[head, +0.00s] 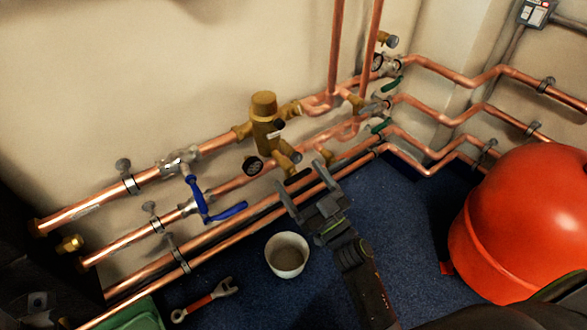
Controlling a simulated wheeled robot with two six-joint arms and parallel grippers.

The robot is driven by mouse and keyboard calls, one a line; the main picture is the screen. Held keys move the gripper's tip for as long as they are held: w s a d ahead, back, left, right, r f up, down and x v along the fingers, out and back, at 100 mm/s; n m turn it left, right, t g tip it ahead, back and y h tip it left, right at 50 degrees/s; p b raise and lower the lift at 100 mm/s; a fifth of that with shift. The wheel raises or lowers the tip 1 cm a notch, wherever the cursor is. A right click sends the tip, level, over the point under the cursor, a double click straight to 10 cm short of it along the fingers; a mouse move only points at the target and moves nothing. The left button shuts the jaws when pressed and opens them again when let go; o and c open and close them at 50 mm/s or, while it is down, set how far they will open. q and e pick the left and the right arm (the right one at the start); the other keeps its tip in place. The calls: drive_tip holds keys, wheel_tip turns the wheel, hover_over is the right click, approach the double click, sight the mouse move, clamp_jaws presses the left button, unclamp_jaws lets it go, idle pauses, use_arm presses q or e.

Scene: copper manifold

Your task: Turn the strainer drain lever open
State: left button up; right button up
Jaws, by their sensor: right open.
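My right gripper (302,180) reaches up from the bottom, its two fingers spread apart and empty. Its tips are just below a brass angled fitting (286,157) under the brass valve body (264,120); I cannot tell whether they touch anything. A small grey part (295,157) sits at the end of that fitting, beside the fingers. I cannot tell which part is the strainer drain lever. Blue levers (228,212) sit on valves on the left pipes, and green levers (381,125) are at the right corner. My left gripper is not in view.
Copper pipes (112,247) run along the wall just behind my right gripper. A white bucket (287,255) stands on the blue floor left of my right arm. A wrench (206,299) lies near a green container (140,314). A large red vessel (525,225) stands at right.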

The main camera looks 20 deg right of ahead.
sight(301, 179)
drive_tip(key=shift+x, duration=1.8)
